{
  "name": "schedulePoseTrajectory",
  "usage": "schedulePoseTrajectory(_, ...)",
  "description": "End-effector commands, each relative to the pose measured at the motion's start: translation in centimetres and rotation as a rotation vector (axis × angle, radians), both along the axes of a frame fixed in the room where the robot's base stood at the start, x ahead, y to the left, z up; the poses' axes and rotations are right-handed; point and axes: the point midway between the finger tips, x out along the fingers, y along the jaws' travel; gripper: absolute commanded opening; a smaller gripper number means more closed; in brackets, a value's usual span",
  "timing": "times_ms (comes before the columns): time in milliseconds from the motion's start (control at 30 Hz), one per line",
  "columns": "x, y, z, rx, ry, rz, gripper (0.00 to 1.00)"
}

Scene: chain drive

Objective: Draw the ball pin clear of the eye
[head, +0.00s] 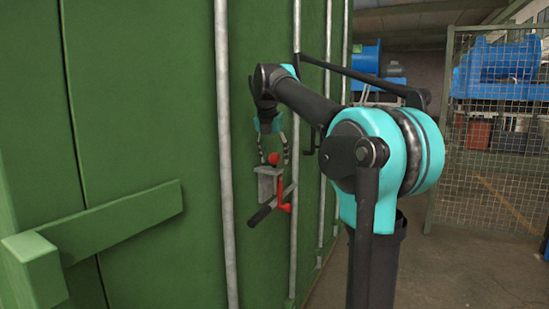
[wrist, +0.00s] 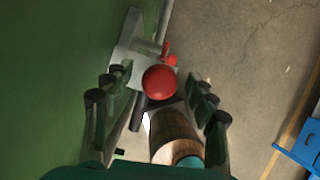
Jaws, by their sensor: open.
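The ball pin shows as a red ball (head: 274,158) on top of a grey bracket (head: 267,184) on the green container's face. In the wrist view the red ball (wrist: 159,82) lies in front of the grey bracket (wrist: 127,55), roughly midway between the fingers. My gripper (head: 273,160) points down over the ball with its fingers apart. In the wrist view my gripper (wrist: 158,95) is open, one finger on each side of the ball, and I see no contact. The pin's shank and the eye are hidden below the ball.
A red crank piece (head: 283,192) and a dark handle bar (head: 263,214) sit just below the bracket. Vertical grey rods (head: 224,150) run along the green container (head: 150,120). A mesh fence (head: 490,150) stands at the right. Bare floor lies between.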

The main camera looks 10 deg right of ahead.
Motion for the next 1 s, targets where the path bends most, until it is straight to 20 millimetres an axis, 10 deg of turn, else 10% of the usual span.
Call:
schedulePoseTrajectory(333, 0.13, -0.07, -0.37, 0.0, 0.0, 0.0, 0.57)
schedulePoseTrajectory(800, 0.12, -0.08, -0.34, 0.0, 0.0, 0.0, 0.0)
schedulePoseTrajectory(1000, 0.13, -0.07, -0.06, 0.0, 0.0, 0.0, 0.0)
